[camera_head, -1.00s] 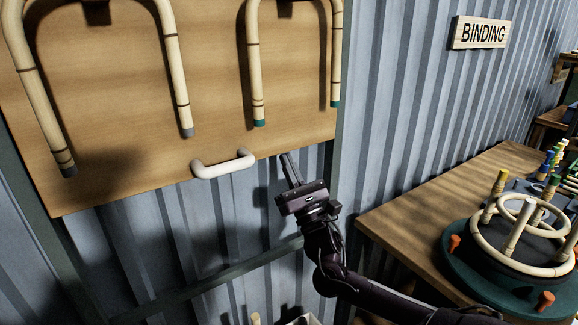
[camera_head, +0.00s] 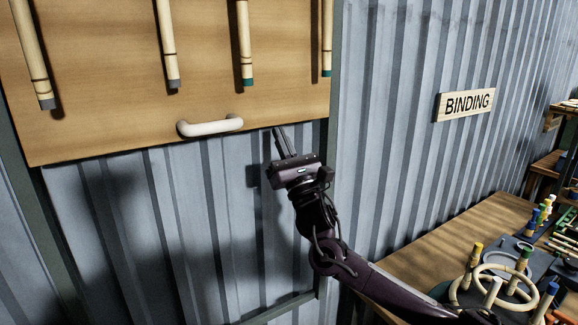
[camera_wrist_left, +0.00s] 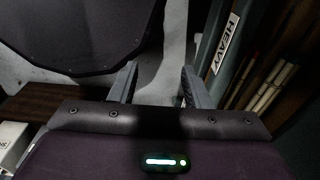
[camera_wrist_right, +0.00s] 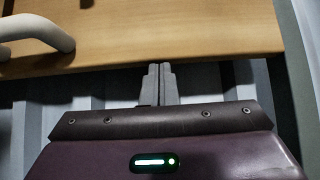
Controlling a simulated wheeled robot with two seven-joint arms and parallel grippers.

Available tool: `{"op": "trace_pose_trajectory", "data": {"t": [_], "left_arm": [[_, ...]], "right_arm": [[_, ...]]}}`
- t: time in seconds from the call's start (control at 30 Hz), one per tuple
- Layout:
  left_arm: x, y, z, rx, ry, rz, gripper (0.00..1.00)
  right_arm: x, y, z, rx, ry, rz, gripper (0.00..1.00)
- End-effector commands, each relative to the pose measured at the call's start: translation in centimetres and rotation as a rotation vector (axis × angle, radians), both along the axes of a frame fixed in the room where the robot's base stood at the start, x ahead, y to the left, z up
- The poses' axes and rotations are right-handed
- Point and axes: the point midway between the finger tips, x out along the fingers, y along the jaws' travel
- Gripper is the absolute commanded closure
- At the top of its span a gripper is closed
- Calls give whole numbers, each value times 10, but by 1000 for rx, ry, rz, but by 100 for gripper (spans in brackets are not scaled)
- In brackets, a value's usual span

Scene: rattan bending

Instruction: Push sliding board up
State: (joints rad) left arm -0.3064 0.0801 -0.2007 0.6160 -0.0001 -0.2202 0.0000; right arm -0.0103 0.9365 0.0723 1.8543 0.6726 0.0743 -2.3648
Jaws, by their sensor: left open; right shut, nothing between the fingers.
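My right gripper (camera_head: 281,142) is shut and empty at the board's lower edge, right of the handle. In the right wrist view its fingers (camera_wrist_right: 159,80) point at that edge; whether they touch it I cannot tell. My left gripper (camera_wrist_left: 157,82) is open and empty, seen only in the left wrist view, away from the board.
A wooden table (camera_head: 470,235) at the right carries rattan rings and pegs. A "BINDING" sign (camera_head: 467,104) hangs on the corrugated wall. Bare wall lies below the board. The left wrist view shows a "HEAVY" label (camera_wrist_left: 221,48) beside a rack of rods.

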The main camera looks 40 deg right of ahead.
Motion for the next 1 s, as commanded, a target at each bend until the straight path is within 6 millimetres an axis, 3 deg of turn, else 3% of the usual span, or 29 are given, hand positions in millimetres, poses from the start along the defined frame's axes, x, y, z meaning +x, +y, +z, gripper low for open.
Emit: {"op": "trace_pose_trajectory", "data": {"t": [0.03, 0.1, 0.3, 0.5, 0.83, 1.0], "left_arm": [[-2, 0, 6, 1, 3, 0, 57], [-3, 0, 9, 1, 4, 0, 57], [5, 0, 15, -1, -7, 0, 57], [14, -1, 17, -2, -20, 0, 57], [11, -1, 16, -1, -15, 0, 57], [9, -1, 6, -1, -12, 1, 57]], "right_arm": [[0, 0, 20, -4, -12, -1, 100], [1, 0, 31, -3, -12, 0, 100], [2, 0, 51, -2, -9, 1, 100], [3, 0, 56, 0, -6, 0, 100], [3, 0, 54, 0, -4, 1, 100], [5, -4, 44, 0, -4, -1, 100]]}}
